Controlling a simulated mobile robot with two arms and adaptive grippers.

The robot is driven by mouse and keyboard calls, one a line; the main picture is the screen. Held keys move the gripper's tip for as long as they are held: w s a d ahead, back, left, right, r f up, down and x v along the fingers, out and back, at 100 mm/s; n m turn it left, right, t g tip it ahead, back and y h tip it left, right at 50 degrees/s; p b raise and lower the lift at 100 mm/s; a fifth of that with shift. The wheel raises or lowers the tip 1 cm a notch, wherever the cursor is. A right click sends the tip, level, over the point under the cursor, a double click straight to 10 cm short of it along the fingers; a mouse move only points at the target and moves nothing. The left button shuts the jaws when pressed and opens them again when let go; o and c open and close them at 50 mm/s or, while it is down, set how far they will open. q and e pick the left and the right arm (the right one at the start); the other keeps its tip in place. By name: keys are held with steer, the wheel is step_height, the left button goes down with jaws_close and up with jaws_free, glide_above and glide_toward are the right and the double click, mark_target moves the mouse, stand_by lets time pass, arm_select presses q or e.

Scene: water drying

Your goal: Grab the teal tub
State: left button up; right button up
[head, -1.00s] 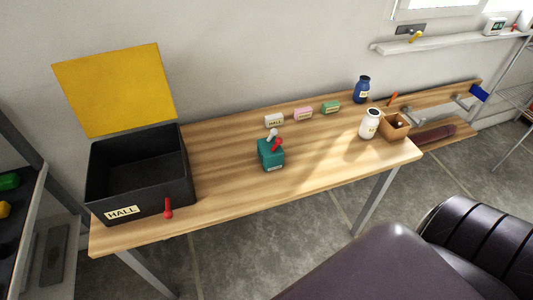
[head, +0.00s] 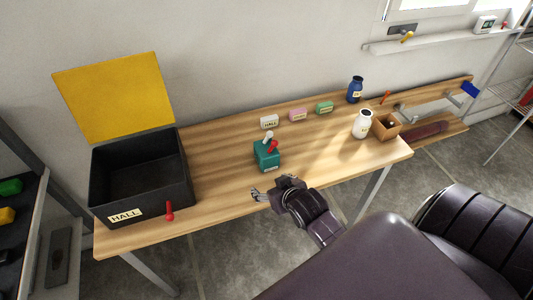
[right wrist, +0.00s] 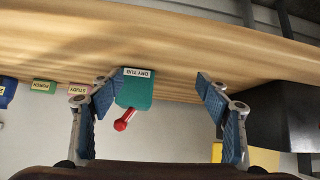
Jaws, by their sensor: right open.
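In the right wrist view the tub (right wrist: 135,92) shows a "DRY TUB" label and the red piece (right wrist: 125,119). My right gripper (head: 262,194) is at the table's front edge, just in front of the tub and apart from it. In the right wrist view my right gripper (right wrist: 160,88) is open, with the tub between its spread fingers, nearer the left one. My left gripper is not in view.
A black box (head: 140,180) with a raised yellow lid (head: 115,97) and a red object (head: 169,212) are at left. Small labelled blocks (head: 297,115) line the back. A white jar (head: 362,124), blue jar (head: 355,90) and brown box (head: 386,127) stand at right.

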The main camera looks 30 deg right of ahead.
mark_target(270, 153)
steer(key=w+d+r, duration=0.1)
steer(key=w, duration=0.1)
steer(key=w+d+r+t, duration=0.1)
steer(key=d, duration=0.1)
steer(key=w+d+r+m+t, duration=0.1)
steer(key=w, duration=0.1)
steer(key=shift+w+d+h, duration=0.3)
steer(key=shift+w+h, duration=0.05)
steer(key=shift+h, duration=0.05)
steer(key=shift+w+d+f+t, duration=0.15)
steer(key=shift+w+d, duration=0.1)
steer(key=shift+w, duration=0.3)
steer(key=shift+w+d+f+t, duration=0.15)
steer(key=shift+w+d, duration=0.1)
steer(key=shift+w, duration=0.3)
steer(key=shift+f+p+x, duration=0.2)
steer(key=shift+x, duration=1.25)
steer(key=shift+f+p+x, duration=0.15)
steer(key=shift+p+x, duration=0.05)
steer(key=shift+x, duration=1.25)
steer(key=shift+s, duration=0.25)
steer(key=shift+c, duration=0.5)
steer(key=shift+r, duration=0.1)
steer(key=c, duration=1.3)
